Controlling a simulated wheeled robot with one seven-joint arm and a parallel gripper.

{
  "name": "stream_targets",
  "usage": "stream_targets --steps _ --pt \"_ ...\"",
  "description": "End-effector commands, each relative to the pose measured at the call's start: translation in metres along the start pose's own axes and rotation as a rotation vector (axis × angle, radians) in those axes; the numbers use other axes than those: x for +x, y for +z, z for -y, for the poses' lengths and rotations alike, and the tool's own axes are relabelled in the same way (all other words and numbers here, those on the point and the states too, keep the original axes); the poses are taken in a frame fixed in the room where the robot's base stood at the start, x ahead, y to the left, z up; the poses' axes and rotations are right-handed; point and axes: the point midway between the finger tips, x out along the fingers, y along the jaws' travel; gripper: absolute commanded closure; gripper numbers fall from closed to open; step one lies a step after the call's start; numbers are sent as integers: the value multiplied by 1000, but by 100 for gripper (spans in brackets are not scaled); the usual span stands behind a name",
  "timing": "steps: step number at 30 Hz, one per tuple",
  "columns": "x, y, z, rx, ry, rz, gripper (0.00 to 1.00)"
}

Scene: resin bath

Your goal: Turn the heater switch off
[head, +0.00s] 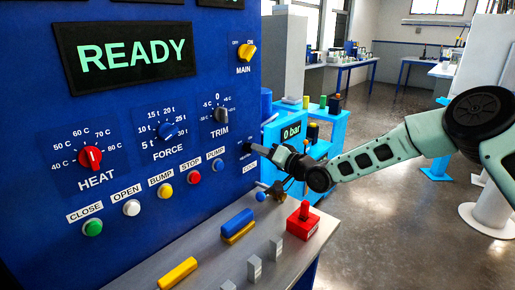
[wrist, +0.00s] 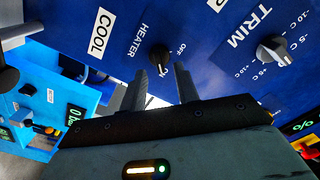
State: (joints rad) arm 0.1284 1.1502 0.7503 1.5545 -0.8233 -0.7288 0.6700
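The heater switch (wrist: 159,56) is a small dark knob with a pale pointer on the blue panel. In the wrist view the words HEATER and OFF are printed beside it. In the head view the switch (head: 247,147) shows small at the panel's right edge, partly covered by my gripper (head: 267,153). My gripper (wrist: 161,85) faces the panel with its two fingers apart, one on each side of the knob's lower part in the picture. I cannot tell whether either finger touches the knob. The exact setting of the switch is hard to read.
The TRIM knob (wrist: 274,51) and the COOL label (wrist: 101,33) are near the switch. The panel also carries a red HEAT knob (head: 90,157) and a yellow MAIN switch (head: 245,53).

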Motion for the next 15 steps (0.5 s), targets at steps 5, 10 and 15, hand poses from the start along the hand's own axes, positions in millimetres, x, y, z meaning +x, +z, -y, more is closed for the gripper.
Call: stream_targets --steps 5,10,15 --pt "17 0 0 -1 0 -1 69" --pt "22 0 0 0 1 0 69" --pt "22 0 0 0 1 0 69"
